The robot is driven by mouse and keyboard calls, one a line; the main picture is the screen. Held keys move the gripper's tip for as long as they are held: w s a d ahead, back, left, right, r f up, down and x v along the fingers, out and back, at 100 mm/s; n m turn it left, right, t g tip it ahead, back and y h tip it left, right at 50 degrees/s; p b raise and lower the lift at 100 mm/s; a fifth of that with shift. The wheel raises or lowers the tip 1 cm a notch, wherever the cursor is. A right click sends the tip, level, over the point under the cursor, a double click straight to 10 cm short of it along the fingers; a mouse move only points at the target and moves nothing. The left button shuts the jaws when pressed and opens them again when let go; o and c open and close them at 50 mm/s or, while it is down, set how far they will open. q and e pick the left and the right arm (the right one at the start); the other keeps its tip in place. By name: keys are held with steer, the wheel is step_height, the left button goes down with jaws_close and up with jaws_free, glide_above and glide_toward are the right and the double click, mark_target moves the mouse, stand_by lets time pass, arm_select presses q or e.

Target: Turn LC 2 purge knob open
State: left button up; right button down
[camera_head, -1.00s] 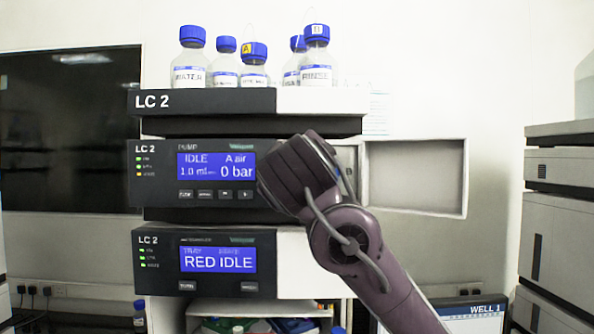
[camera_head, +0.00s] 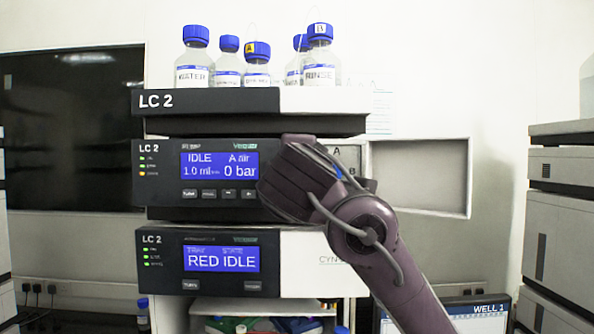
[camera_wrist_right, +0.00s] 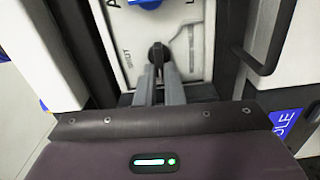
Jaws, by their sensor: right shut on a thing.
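The LC 2 pump module (camera_head: 160,200) has a screen (camera_head: 219,165) reading IDLE, A air and 0 bar. My right gripper (camera_wrist_right: 160,80) is at the module's front panel in the right wrist view, its two fingers shut on a small black knob (camera_wrist_right: 159,55). The word SHUT is printed just left of the knob on the pale panel. In the head view my right wrist (camera_head: 310,185) covers the knob and the fingertips. My left gripper is not in view.
Several blue-capped bottles (camera_head: 195,65) stand on the top LC 2 unit. The lower LC 2 module (camera_head: 160,275) reads RED IDLE. A dark vertical handle (camera_wrist_right: 262,45) is right of the fingers. Instrument stacks (camera_head: 560,230) stand at the far right.

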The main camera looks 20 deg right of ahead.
stand_by(0.4)
steer(key=c, duration=1.5)
jaws_free()
steer(key=shift+w, duration=0.1)
steer(key=shift+c, duration=0.2)
steer(key=b+v, duration=0.3)
steer(key=v, duration=0.4)
steer(key=shift+s, duration=0.4)
steer(key=shift+a, duration=0.1)
